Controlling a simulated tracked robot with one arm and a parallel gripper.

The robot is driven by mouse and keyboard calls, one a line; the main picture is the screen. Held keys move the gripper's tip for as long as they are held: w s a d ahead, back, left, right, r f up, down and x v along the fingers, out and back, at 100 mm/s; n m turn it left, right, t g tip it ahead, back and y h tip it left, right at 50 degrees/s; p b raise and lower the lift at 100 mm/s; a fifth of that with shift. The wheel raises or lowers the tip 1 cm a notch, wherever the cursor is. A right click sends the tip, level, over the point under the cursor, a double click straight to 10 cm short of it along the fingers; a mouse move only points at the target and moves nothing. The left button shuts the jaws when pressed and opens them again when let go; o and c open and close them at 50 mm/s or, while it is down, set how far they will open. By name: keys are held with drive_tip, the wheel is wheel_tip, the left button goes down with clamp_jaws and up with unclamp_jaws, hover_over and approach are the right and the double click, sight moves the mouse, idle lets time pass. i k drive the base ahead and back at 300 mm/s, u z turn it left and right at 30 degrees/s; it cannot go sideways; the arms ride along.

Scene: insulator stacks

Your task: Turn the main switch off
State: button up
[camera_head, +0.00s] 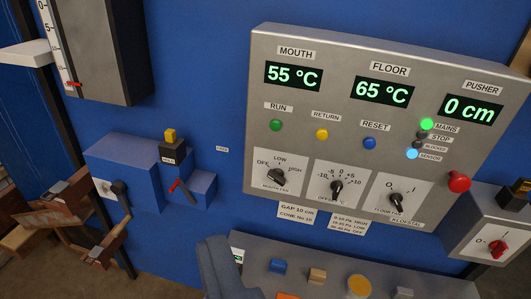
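A red rotary switch (497,248) sits on a white plate on the front of a grey box (480,222) at the right edge. An O mark shows to the left of its knob; the knob's exact setting is too small to tell. The green lamp beside the MAINS label (446,128) on the grey control panel (330,50) is lit. A dark slate-blue rounded shape rises at the bottom, left of centre; I cannot tell whether it is part of my gripper. No fingertips show clearly, and nothing is seen touching the red switch.
A red mushroom button (459,181) sticks out at the panel's lower right. Fan and offset knobs line the panel's bottom. A blue box (125,172) with a black rotary knob stands at left. A grey bench (330,266) with several small blocks lies below the panel.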

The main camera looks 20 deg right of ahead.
sight(499, 247)
drive_tip(key=z, duration=1.9)
drive_tip(key=k, duration=0.65)
drive_tip(key=z, duration=0.25)
drive_tip(key=i, duration=1.15)
drive_tip(key=z, duration=0.1)
